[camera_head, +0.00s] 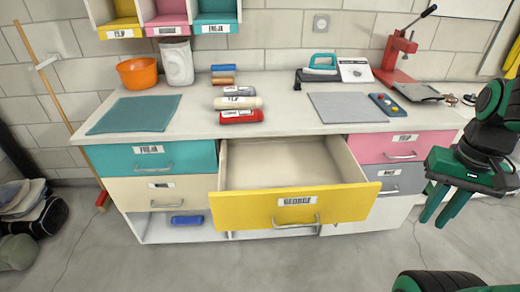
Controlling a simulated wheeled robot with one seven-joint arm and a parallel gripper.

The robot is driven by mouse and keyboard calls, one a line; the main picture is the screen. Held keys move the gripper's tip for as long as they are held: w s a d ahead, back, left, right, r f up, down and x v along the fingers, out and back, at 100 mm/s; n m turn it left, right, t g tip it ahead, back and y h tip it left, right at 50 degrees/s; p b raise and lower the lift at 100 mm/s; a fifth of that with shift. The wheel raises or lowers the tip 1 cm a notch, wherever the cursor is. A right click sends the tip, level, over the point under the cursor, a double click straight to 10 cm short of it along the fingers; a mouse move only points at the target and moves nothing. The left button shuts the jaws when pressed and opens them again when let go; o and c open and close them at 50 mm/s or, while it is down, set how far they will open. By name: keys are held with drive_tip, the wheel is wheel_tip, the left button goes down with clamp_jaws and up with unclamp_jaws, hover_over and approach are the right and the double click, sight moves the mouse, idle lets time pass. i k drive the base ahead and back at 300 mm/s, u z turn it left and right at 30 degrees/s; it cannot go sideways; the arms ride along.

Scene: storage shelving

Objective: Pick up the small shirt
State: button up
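Several rolled cloth bundles lie in a row on the white counter (280,122): a blue one (223,68), an orange-brown one (223,81), a grey one (241,91), a beige one (238,103) and a red one (241,117). Some carry labels too small to read. A blue roll (187,220) lies in the open lower left compartment. I cannot tell which of these is the small shirt. My gripper (436,220) hangs at the right, in front of the cabinet's right end, away from the rolls. Its two green fingers are apart with nothing between them.
A yellow-fronted drawer (255,219) labelled GEORGE is pulled open, looks empty and juts forward below the rolls. A teal mat (135,115) and grey mat (346,107) flank them. A red press (398,55) stands right; an orange bowl (137,73) stands back left.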

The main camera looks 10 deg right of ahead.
sight(248, 115)
drive_tip(key=u, duration=2.3)
drive_tip(key=i, duration=0.9)
drive_tip(key=z, duration=2.35)
